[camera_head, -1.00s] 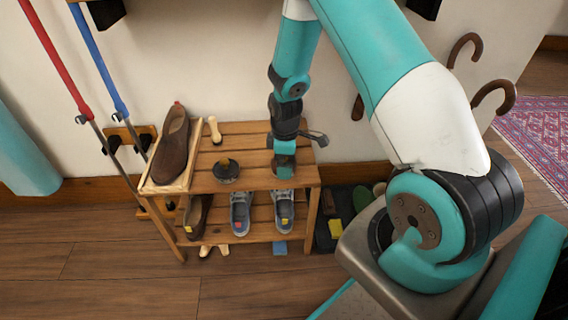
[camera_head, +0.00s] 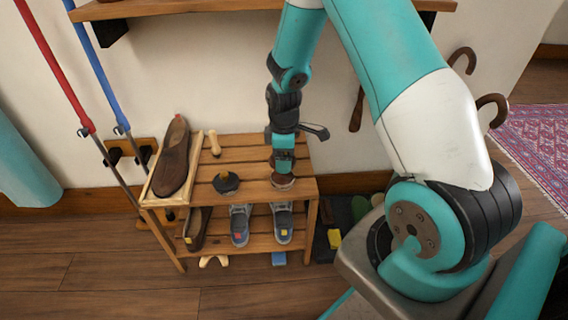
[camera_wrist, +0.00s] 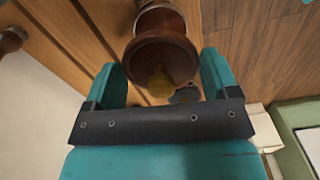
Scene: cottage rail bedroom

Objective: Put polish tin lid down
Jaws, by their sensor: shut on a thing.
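My gripper (camera_head: 283,169) is over the right part of the rack's top shelf, pointing down. A small round brown piece (camera_head: 284,183), which I take to be the polish tin lid, shows just under its fingertips. I cannot tell whether it touches the slats. In the wrist view, a round brown piece (camera_wrist: 150,56) with a yellow spot lies between the fingers of my gripper (camera_wrist: 163,66), which are shut on it.
The slatted wooden rack (camera_head: 240,146) stands against the wall. A brown shoe (camera_head: 172,158) lies in a pale tray at its left end, beside a wooden-handled item (camera_head: 214,144). Grey shoes (camera_head: 240,224) stand on the lower shelf. Mop poles lean at left. Front slats are partly clear.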

